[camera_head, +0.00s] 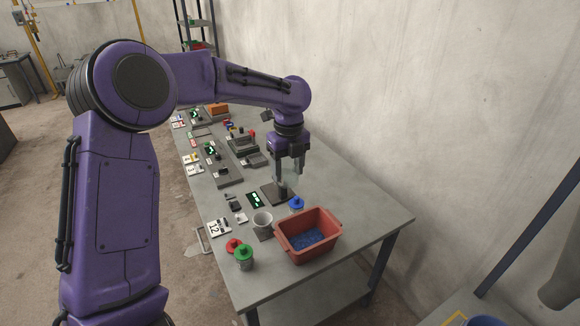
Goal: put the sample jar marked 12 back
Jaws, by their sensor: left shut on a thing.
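My left gripper (289,168) hangs over the middle of the grey table (335,189), pointing down. It is shut on a slim grey upright thing (283,186) above a dark base plate (270,194); I cannot tell exactly what it is. A white card marked 12 (218,228) lies near the table's left edge. Jars with a red lid (233,246), a green lid (243,252) and a blue lid (296,203) stand at the near part of the table. No number is readable on any jar. My right gripper is not in view.
A red bin (325,240) with blue contents stands at the near right. Several small devices and cards line the table's far left side. A wall (430,90) runs along the right. The table's right strip is clear.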

